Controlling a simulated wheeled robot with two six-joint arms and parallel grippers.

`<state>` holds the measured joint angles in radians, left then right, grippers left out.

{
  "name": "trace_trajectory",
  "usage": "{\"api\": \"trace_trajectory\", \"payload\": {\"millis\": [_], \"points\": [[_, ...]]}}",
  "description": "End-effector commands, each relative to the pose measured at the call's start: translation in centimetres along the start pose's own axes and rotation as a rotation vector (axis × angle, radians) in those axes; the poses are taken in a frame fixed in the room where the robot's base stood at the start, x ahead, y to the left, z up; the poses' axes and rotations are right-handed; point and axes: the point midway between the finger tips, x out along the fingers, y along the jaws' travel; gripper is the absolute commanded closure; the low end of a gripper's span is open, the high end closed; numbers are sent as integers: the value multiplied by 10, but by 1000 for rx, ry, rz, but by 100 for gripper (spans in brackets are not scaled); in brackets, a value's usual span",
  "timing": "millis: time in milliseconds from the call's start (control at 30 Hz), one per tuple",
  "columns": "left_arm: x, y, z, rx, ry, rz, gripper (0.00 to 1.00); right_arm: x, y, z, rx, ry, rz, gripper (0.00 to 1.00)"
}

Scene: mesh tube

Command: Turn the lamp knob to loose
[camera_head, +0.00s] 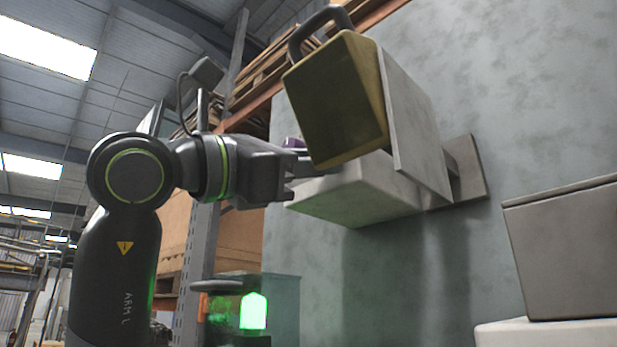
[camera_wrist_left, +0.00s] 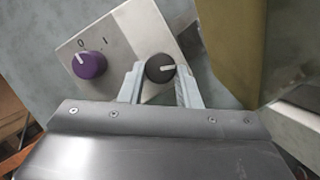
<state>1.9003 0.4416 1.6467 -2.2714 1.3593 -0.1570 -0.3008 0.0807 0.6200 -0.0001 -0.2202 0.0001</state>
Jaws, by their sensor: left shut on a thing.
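In the left wrist view a dark round knob (camera_wrist_left: 160,68) with a white pointer line sits on a pale metal panel (camera_wrist_left: 128,28). The fingers of my left gripper (camera_wrist_left: 160,82) stand on either side of it and are shut on it. Its pointer lies nearly level. A purple knob (camera_wrist_left: 89,65) with a white line is left of it, below the marks "0" and "I". In the head view my left gripper (camera_head: 305,168) reaches in from the left behind the yellow lamp housing (camera_head: 335,100), which hides the dark knob. My right gripper is not in view.
The yellow housing has a dark handle (camera_head: 318,25) on top and a grey plate (camera_head: 412,125) behind. A pale box (camera_head: 355,192) is below it. A wall bracket (camera_head: 466,168) is on the right. A grey box (camera_head: 568,250) stands lower right.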

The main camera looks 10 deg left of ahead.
Motion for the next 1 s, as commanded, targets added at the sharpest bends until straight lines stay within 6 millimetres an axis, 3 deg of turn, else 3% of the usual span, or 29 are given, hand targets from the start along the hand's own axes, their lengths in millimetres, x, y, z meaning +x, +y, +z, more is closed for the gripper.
{"api": "trace_trajectory", "payload": {"millis": [333, 367, 500, 1000], "points": [[0, -1, 0, -13, 1, 1, 93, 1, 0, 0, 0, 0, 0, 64], [0, -1, 0, -13, 1, 2, 66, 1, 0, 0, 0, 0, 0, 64], [0, -1, 0, -12, 0, 2, 48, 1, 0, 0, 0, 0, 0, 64], [-2, 0, 0, -11, 0, 3, 48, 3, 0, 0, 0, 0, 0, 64]]}}
